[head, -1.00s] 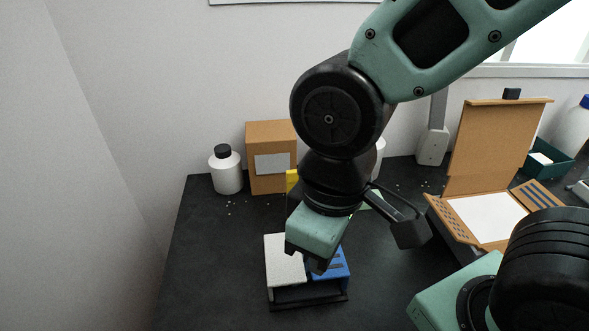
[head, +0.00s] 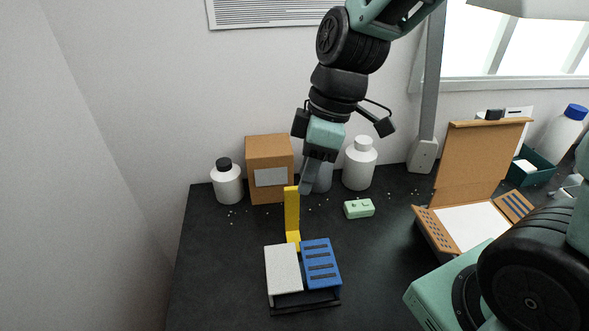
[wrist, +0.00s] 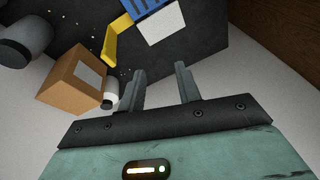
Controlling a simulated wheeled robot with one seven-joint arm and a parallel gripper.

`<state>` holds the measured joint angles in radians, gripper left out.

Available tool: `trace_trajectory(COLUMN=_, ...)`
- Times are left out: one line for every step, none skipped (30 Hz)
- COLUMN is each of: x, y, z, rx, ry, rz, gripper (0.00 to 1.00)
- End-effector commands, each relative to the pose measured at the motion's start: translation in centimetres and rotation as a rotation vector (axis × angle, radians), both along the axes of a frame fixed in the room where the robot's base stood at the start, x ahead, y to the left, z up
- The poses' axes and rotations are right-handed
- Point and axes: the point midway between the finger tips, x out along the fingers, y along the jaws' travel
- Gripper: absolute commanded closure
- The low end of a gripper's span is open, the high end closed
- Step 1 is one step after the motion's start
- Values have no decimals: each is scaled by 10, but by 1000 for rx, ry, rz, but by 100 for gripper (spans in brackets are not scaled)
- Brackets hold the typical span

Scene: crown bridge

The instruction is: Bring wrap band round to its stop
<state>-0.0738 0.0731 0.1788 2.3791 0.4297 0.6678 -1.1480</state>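The yellow wrap band (head: 292,209) stands upright behind a low block with a white part (head: 283,268) and a blue slotted part (head: 321,262). Its lower end bends flat toward the block's back edge. The band also shows in the wrist view (wrist: 113,38), bent, beside the blue part (wrist: 140,6) and white part (wrist: 163,24).
A cardboard box (head: 266,150) and white bottles (head: 227,184) (head: 361,165) stand along the back wall. A pale green block (head: 359,208) lies right of the band. An open cardboard case (head: 466,225) is at right. Dark table is clear left of the block.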

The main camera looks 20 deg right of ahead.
Motion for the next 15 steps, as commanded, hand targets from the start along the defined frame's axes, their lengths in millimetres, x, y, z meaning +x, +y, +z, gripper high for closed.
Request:
trace_trajectory(x=13, y=-11, z=13, rx=16, ry=-19, rz=17, gripper=66)
trace_trajectory(x=20, y=-17, z=17, rx=26, ry=-34, rz=37, gripper=66)
trace_trajectory(x=28, y=-25, z=22, rx=38, ry=-55, rz=60, gripper=66)
trace_trajectory(x=35, y=-31, z=25, rx=44, ry=-71, rz=77, gripper=66)
trace_trajectory(x=41, y=-37, z=28, rx=51, ry=-87, rz=95, gripper=66)
trace_trajectory(x=48, y=-46, z=32, rx=59, ry=-107, rz=116, gripper=66)
trace_trajectory(x=53, y=-51, z=34, rx=63, ry=-122, rz=132, gripper=66)
trace_trajectory(x=57, y=-57, z=36, rx=66, ry=-136, rz=145, gripper=66)
trace_trajectory(x=62, y=-63, z=39, rx=70, ry=-154, rz=162, gripper=66)
trace_trajectory(x=65, y=-67, z=40, rx=72, ry=-164, rz=173, gripper=66)
trace_trajectory(x=68, y=-71, z=41, rx=73, ry=-175, rz=182, gripper=66)
trace_trajectory(x=71, y=-75, z=42, rx=74, ry=-185, rz=194, gripper=66)
trace_trajectory(x=73, y=-78, z=43, rx=74, ry=-193, rz=201, gripper=66)
trace_trajectory(x=74, y=-79, z=43, rx=76, ry=-199, rz=207, gripper=66)
trace_trajectory(x=76, y=-81, z=43, rx=76, ry=-203, rz=212, gripper=66)
